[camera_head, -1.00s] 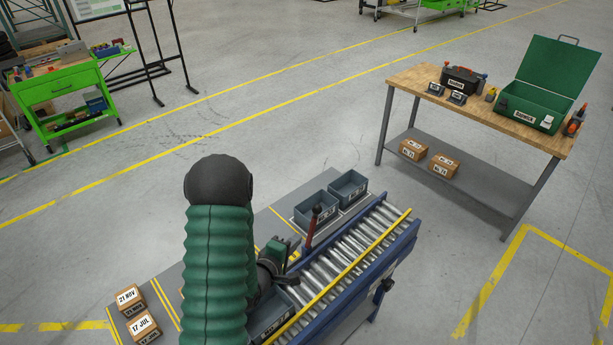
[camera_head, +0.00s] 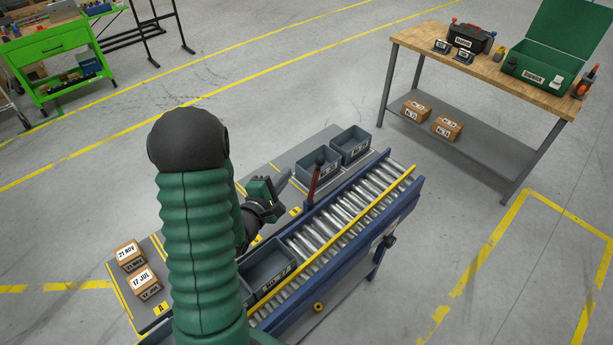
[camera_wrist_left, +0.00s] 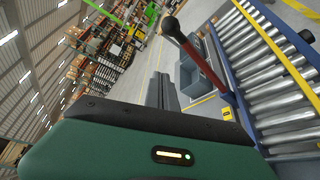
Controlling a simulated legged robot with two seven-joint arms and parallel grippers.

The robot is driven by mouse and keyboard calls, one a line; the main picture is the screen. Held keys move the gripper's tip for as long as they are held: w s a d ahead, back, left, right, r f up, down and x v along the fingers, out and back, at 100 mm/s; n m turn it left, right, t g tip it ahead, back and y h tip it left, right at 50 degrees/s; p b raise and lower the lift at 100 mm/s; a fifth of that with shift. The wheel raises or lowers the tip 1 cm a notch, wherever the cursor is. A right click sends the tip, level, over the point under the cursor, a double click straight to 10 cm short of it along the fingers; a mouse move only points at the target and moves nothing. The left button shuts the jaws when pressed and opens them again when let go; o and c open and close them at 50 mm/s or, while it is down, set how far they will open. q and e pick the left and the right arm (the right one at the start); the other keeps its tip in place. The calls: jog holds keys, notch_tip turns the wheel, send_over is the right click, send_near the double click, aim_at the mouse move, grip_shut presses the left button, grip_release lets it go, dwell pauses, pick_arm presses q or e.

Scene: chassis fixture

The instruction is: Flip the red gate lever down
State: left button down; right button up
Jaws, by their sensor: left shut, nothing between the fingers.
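The red gate lever (camera_head: 315,175) stands upright, slightly tilted, at the near-left side of the roller conveyor (camera_head: 350,210), with a dark round knob on top. In the left wrist view the lever (camera_wrist_left: 200,60) slants across the upper right, its knob (camera_wrist_left: 171,26) uppermost. My left gripper (camera_head: 284,181) is shut and empty, just left of the lever and apart from it. Its fingers also show in the left wrist view (camera_wrist_left: 162,90), left of the lever. My right gripper is not in view.
Grey bins (camera_head: 349,142) stand behind the lever, and another bin (camera_head: 268,266) is in front. Two labelled boxes (camera_head: 130,256) sit on the grey table at left. A wooden workbench (camera_head: 480,75) with a green case (camera_head: 545,90) stands at the right back.

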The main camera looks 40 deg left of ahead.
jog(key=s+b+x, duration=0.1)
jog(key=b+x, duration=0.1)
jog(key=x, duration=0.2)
pick_arm(q)
jog(key=w+d+p, duration=0.1)
jog(key=w+p, duration=0.3)
jog(key=w, duration=0.3)
jog(key=shift+w+d+r, duration=0.15)
jog(key=shift+d+r, duration=0.1)
jog(key=shift+d, duration=0.1)
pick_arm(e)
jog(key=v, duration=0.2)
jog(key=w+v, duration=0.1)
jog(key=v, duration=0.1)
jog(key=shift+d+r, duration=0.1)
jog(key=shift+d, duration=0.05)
pick_arm(q)
jog(key=shift+w+d+f, duration=0.1)
jog(key=shift+w, duration=0.05)
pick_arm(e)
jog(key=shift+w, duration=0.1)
